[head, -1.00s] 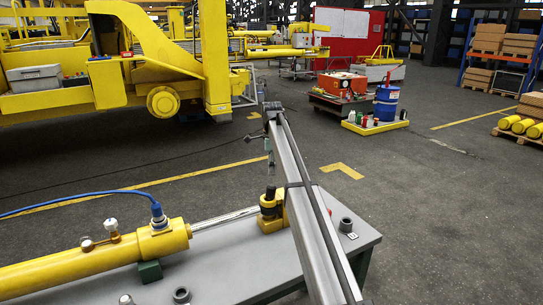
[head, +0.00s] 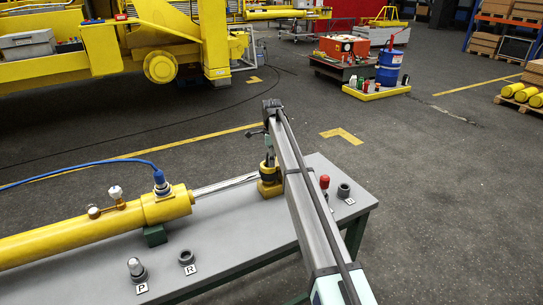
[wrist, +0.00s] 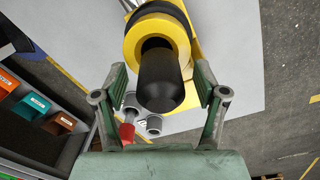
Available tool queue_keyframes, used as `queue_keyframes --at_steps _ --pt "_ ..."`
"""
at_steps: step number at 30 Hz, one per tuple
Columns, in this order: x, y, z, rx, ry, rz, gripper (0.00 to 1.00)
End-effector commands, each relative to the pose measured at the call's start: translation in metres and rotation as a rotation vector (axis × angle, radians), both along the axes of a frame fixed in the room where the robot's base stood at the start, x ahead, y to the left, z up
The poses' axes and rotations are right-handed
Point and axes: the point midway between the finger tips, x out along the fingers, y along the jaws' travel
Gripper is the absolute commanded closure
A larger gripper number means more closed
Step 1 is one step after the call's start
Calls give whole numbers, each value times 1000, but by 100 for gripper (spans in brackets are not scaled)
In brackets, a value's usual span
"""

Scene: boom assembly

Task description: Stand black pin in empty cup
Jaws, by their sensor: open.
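The black pin (wrist: 162,82) sits in the yellow rod eye (wrist: 150,28) in the wrist view, its rounded end toward the camera. In the head view the pin (head: 268,170) rises from the yellow eye (head: 270,188) at the rod's end. My gripper (wrist: 160,78) is open, a finger on each side of the pin, with gaps showing. In the head view my arm partly hides it. The grey cup marked R (head: 186,257) looks empty. Another grey cup (head: 344,190) at the right of the bench looks empty too. The cup marked P holds a silver-grey piece (head: 135,267).
A red-topped piece (head: 324,182) stands near the right cup, and it also shows in the wrist view (wrist: 126,132). A yellow cylinder (head: 100,230) with a blue hose lies along the grey bench (head: 235,245). The bench between the R cup and my arm is clear.

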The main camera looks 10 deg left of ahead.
Motion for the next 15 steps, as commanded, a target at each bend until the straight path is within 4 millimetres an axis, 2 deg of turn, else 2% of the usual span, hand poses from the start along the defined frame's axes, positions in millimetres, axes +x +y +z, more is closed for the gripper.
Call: queue_keyframes --at_steps 4,10,15 --pt "0 0 0 0 0 0 28" --pt "0 0 0 0 0 0 99" --pt "0 0 1 0 -1 0 100"
